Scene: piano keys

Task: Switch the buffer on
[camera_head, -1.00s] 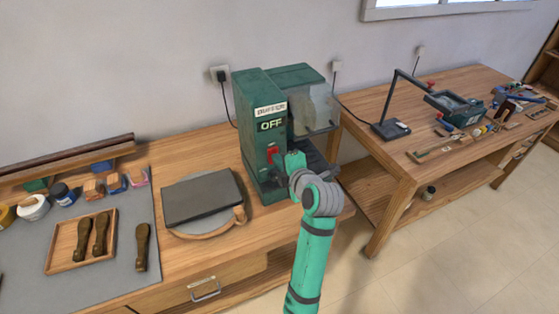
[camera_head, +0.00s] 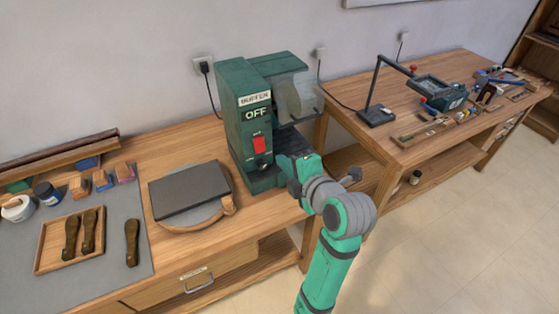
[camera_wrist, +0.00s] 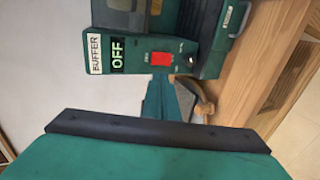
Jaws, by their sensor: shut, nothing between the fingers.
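The buffer (camera_head: 236,133) is a dark green machine on the wooden bench, with a lit display (camera_head: 256,114) reading OFF. Its red switch (camera_head: 259,144) is on the front face below the display, above a dark knob. In the wrist view the machine lies sideways, with the red switch (camera_wrist: 160,59) beside the OFF display (camera_wrist: 117,55). My gripper (camera_head: 290,167) is right of and below the switch in the head view, apart from it. It is shut and empty; its fingers are partly hidden by my wrist.
A clear guard (camera_head: 295,95) juts from the buffer's right side. A wooden tray (camera_head: 50,262) with handled tools lies at left. A second bench (camera_head: 375,88) stands at right.

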